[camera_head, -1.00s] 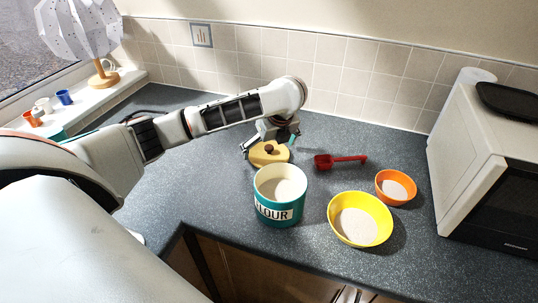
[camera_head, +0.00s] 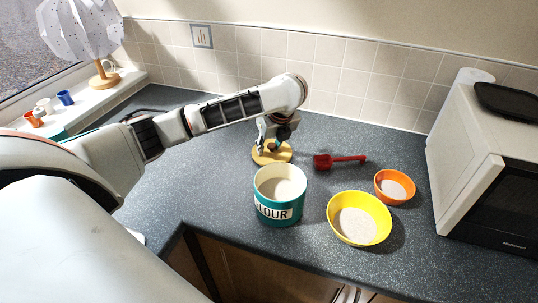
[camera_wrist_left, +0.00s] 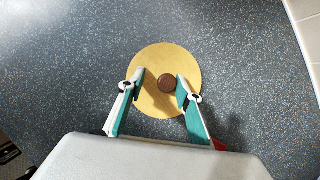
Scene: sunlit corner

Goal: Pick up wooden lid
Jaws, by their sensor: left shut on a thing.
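The wooden lid (camera_head: 271,159) is a pale round disc lying on the counter behind the flour tin. It also shows in the left wrist view (camera_wrist_left: 160,57), with a dark brown round knob (camera_wrist_left: 167,84) at its centre. My left gripper (camera_head: 273,146) reaches down onto the lid from above, its two teal-and-white fingers on either side of the knob. It is shut on the lid by the knob. The fingers and wrist hide the knob in the head view. The teal FLOUR tin (camera_head: 279,205) stands open in front of the lid. My right gripper is not in view.
A red scoop (camera_head: 340,161) lies right of the lid. A yellow bowl (camera_head: 332,222) and an orange bowl (camera_head: 379,187), both with pale contents, stand farther right. A microwave (camera_head: 462,160) is at the right edge. The counter left of the tin is clear.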

